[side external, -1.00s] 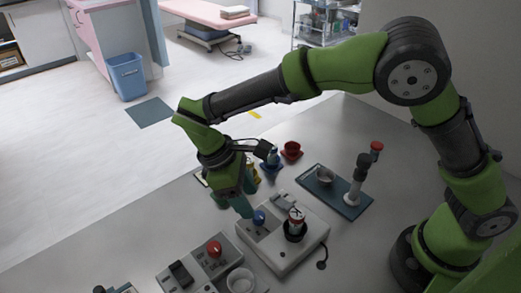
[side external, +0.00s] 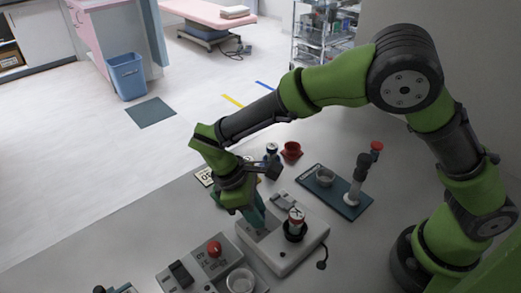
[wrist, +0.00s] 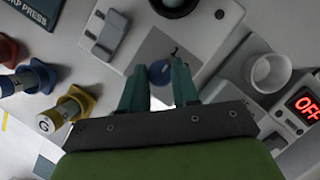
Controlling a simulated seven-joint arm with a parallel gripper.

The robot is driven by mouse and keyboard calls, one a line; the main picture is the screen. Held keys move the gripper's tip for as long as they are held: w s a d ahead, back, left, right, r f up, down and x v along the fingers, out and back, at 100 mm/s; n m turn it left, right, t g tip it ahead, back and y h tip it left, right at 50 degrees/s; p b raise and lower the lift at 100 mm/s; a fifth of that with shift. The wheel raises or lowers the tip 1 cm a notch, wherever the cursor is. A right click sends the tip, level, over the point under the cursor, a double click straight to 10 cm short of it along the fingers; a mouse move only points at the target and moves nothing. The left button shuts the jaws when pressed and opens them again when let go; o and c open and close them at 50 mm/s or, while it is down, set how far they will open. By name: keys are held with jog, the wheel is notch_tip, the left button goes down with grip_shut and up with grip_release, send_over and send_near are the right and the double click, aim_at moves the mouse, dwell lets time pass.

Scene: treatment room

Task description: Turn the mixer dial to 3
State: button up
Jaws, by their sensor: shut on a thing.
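My gripper (wrist: 158,84) is shut on the dial from above, one teal finger on each side. In the side view, my gripper (side external: 258,222) points down onto the mixer's left part and hides the dial.
Red (side external: 291,150), blue and yellow holders stand behind. A cap press (side external: 355,185) on a blue board stands right.

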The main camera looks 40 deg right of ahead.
grip_shut()
jog(key=shift+m, duration=0.4)
jog(key=shift+w+d+m+g+y, duration=0.1)
jog(key=shift+m+g+y, duration=0.25)
jog(key=shift+m, duration=0.55)
jog(key=m+y, duration=0.1)
jog(key=m, duration=0.2)
jog(key=m+y, duration=0.1)
jog(key=m, duration=0.2)
jog(key=shift+d+g+y, duration=0.15)
jog(key=shift+g+y, duration=0.1)
jog(key=m+y, duration=0.1)
jog(key=m, duration=0.3)
jog(key=shift+d+m+y, duration=0.1)
jog(key=shift+m+y, duration=0.3)
jog(key=m+t+y, duration=0.1)
jog(key=m, duration=0.3)
jog(key=shift+d, duration=0.1)
jog(key=shift+m, duration=0.3)
